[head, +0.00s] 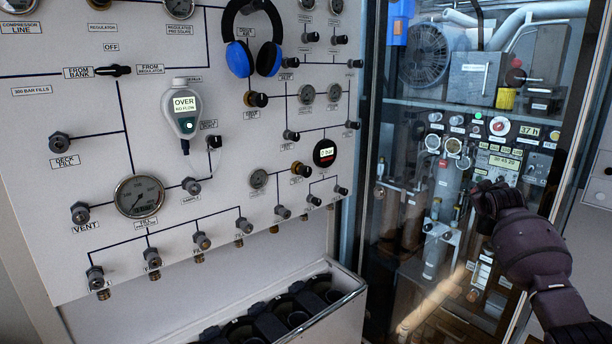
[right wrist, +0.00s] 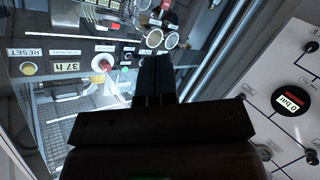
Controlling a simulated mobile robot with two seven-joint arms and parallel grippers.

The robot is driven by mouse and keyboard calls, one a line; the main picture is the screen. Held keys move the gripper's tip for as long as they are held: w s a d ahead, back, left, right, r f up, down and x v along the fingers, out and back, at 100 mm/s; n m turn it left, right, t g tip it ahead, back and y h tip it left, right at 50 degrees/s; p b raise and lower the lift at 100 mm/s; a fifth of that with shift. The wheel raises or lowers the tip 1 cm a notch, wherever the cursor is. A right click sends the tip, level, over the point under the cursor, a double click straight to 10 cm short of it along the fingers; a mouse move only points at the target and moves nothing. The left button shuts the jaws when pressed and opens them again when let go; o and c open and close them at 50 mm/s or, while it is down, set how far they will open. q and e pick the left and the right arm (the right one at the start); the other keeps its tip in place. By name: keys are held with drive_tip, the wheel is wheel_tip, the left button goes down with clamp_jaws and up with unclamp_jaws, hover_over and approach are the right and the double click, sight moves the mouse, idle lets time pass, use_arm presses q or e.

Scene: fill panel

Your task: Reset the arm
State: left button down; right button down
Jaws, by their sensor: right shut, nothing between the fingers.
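My right arm comes in from the lower right of the head view. Its gripper (head: 482,200) is in front of the glass-fronted compressor cabinet (head: 372,150). In the right wrist view the fingers of the right gripper (right wrist: 153,62) are shut together with nothing between them. Behind them, seen upside down, are a RESET label with a yellow button (right wrist: 28,68), a red emergency knob (right wrist: 102,64) and round gauges. My left gripper is in neither view.
The white fill panel (head: 75,180) stands at left with valves, gauges and an analyser reading OVER (head: 184,105). Blue headphones (head: 240,60) hang on it. A bin with dark round slots (head: 345,285) juts out below. The cabinet holds a control panel and gauges (head: 453,146).

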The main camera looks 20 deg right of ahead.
drive_tip(key=s+a+f+n+t+y, duration=0.15)
drive_tip(key=s+a+f, duration=0.35)
drive_tip(key=a, duration=0.5)
drive_tip(key=s+a+f+n+t+y, duration=0.1)
drive_tip(key=s+a+f+y, duration=0.15)
drive_tip(key=a+f, duration=0.6)
drive_tip(key=s+a+f+n+t+y, duration=0.1)
drive_tip(key=s+a+f+y, duration=0.3)
drive_tip(key=a, duration=0.7)
drive_tip(key=s+a+f+g, duration=0.2)
drive_tip(key=s+a+f, duration=0.6)
drive_tip(key=s+a, duration=0.35)
drive_tip(key=s+a+f+m+g, duration=0.2)
drive_tip(key=s+f, duration=0.6)
drive_tip(key=s, duration=0.6)
drive_tip(key=shift+a+m, duration=0.35)
